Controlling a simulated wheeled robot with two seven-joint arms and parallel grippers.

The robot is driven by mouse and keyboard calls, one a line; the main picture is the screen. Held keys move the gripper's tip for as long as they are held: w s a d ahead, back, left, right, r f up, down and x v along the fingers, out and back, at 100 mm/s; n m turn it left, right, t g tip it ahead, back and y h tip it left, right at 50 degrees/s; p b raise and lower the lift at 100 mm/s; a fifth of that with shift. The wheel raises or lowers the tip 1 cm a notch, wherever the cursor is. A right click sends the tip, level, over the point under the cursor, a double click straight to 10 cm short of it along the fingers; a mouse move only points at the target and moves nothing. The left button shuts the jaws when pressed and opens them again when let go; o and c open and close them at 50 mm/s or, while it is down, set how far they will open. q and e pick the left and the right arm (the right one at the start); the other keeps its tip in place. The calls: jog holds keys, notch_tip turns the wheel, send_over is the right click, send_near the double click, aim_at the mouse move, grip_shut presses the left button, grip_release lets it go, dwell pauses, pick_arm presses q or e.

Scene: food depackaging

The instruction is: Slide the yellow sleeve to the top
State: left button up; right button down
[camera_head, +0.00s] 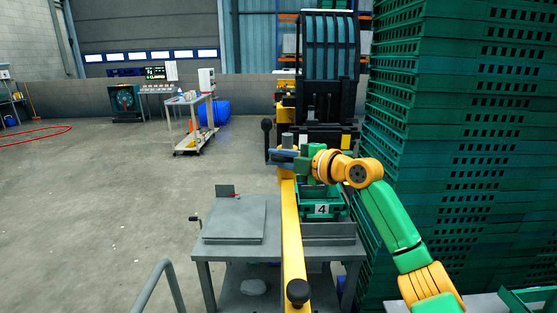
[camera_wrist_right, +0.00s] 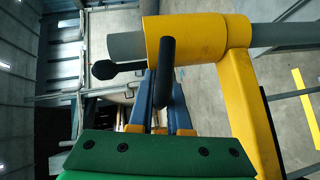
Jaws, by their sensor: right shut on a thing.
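The yellow sleeve (camera_wrist_right: 205,38) sits around a grey pole (camera_wrist_right: 125,46) in the right wrist view. A long yellow bar (camera_wrist_right: 252,110) joins it, and the bar also shows in the head view (camera_head: 291,225), running toward me. A black handle (camera_wrist_right: 167,62) is at the sleeve. My right gripper (camera_wrist_right: 163,85) has its blue fingers shut on this handle. In the head view my right gripper (camera_head: 284,157) is at the far end of the bar, and the sleeve is largely hidden there. My left gripper is not in view.
A grey table (camera_head: 235,237) with a flat plate stands below the bar. A green crate marked 4 (camera_head: 335,211) is right of the bar. Tall stacks of green crates (camera_head: 450,120) crowd the right side. Open floor (camera_head: 110,210) lies to the left. A black knob (camera_head: 298,292) is near me.

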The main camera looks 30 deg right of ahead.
jog(key=shift+r, duration=0.75)
jog(key=shift+d, duration=0.1)
jog(key=c, duration=0.9)
grip_release()
jog(key=shift+w, duration=0.1)
jog(key=b+v, duration=0.4)
jog(key=v, duration=0.3)
jog(key=shift+f, duration=0.1)
